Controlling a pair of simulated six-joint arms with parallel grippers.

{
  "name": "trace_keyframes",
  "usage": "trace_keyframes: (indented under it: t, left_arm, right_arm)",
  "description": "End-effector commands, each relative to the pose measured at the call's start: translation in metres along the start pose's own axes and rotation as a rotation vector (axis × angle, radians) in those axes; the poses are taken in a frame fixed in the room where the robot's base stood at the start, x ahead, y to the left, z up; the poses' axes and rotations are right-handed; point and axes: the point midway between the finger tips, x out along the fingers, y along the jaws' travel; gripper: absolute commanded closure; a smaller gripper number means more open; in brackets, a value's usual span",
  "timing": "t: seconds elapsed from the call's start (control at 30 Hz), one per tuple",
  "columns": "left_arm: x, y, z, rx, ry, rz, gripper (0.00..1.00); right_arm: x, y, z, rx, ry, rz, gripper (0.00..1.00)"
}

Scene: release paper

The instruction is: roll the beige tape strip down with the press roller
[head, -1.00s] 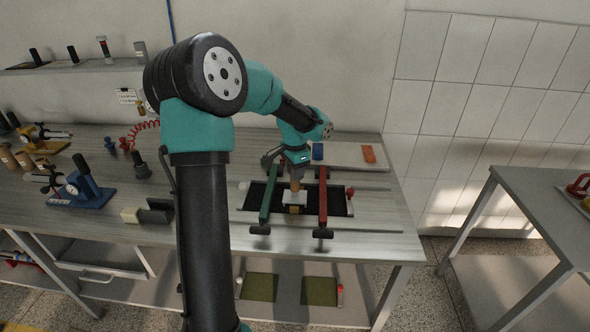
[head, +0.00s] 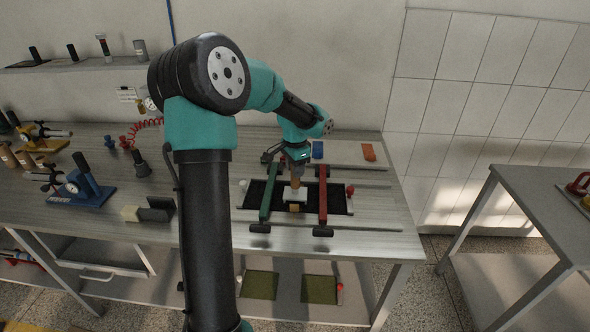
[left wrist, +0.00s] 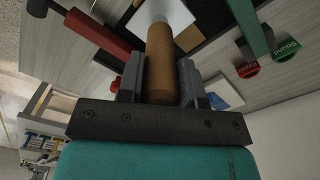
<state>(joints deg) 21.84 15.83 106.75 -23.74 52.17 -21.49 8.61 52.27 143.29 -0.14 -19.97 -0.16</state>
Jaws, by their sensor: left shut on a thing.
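My left gripper (head: 297,165) is shut on the brown handle (left wrist: 160,65) of the press roller. In the head view the handle (head: 295,183) points down, with the white roller end (head: 294,194) at or just above the black sheet (head: 335,199); contact cannot be told. The white end also shows in the left wrist view (left wrist: 160,14). A beige patch, apparently the tape strip (head: 294,207), shows just in front of the white end; the rest of it is hidden. A green bar (head: 267,200) and a red bar (head: 323,200) flank the roller. My right gripper is not in view.
A pale board with a blue block (head: 318,150) and an orange block (head: 369,152) lies behind. Blue (head: 82,190) and yellow (head: 42,143) clamp tools stand at the left. A second table (head: 540,210) is at the right, across a gap.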

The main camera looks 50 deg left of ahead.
Motion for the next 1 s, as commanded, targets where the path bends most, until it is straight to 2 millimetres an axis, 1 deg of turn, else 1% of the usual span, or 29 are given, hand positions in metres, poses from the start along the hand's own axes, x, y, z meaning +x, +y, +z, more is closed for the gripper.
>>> trace_keyframes:
  t: [0.3,0.73,1.0]
  left_arm:
    - [0.0,-0.009,-0.006,0.0,-0.003,0.002,1.0]
    - [-0.001,-0.011,-0.007,0.0,-0.002,0.001,1.0]
    - [0.0,-0.019,-0.013,0.0,-0.001,0.0,1.0]
  right_arm:
    - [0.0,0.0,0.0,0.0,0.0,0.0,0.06]
    - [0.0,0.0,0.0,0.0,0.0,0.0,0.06]
    - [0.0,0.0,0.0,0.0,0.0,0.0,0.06]
